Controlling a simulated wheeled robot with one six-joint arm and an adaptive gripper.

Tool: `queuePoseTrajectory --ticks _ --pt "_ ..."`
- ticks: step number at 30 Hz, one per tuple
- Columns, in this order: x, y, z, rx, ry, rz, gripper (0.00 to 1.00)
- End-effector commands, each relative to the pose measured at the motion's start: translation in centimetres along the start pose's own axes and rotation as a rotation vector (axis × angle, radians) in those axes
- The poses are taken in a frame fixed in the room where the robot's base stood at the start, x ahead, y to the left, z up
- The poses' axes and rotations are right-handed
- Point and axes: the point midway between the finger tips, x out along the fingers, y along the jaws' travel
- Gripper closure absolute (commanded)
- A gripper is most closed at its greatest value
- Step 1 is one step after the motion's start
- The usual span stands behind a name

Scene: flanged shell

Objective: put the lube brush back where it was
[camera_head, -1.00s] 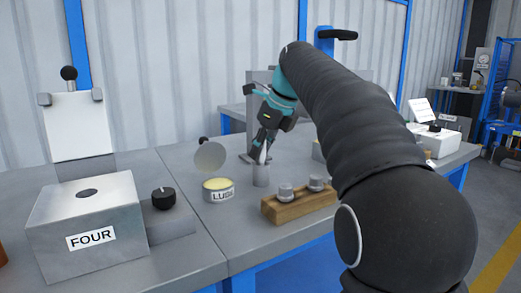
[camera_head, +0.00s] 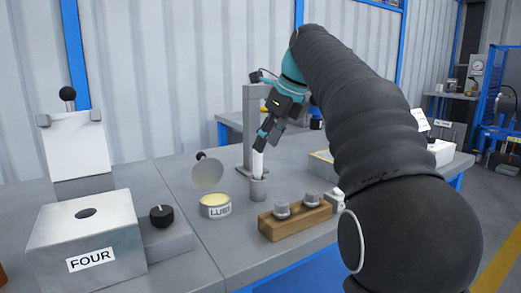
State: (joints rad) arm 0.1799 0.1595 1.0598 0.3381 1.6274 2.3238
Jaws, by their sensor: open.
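The lube brush (camera_head: 258,164) shows as a pale upright piece standing in a small grey cup (camera_head: 258,190) on the bench. My gripper (camera_head: 264,137) is open just above the brush, its dark fingers close to the brush's top. I cannot tell whether a finger still touches it. The brush's lower end is hidden inside the cup. The lube tin (camera_head: 215,211), with a yellow top and a label, stands just left of the cup.
A round grey disc (camera_head: 208,173) stands behind the tin. A wooden block (camera_head: 295,221) with two metal pieces sits in front right of the cup. A grey stand (camera_head: 250,125) rises behind my gripper. The box marked FOUR (camera_head: 85,235) is at left.

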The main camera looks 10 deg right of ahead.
Motion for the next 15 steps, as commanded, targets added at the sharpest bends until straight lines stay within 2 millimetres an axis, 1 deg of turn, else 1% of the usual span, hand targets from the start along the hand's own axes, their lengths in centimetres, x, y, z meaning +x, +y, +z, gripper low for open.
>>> queuePoseTrajectory --ticks 1,6,10,15 --pt "-1.3 -0.1 0.1 0.001 -0.001 -0.002 0.52" --pt "-3.6 -0.1 0.1 0.000 -0.001 -0.001 0.52" --pt "-4.5 0.0 0.0 0.000 0.000 0.000 0.52" --pt "-4.7 0.0 0.0 0.000 0.000 0.001 0.52"
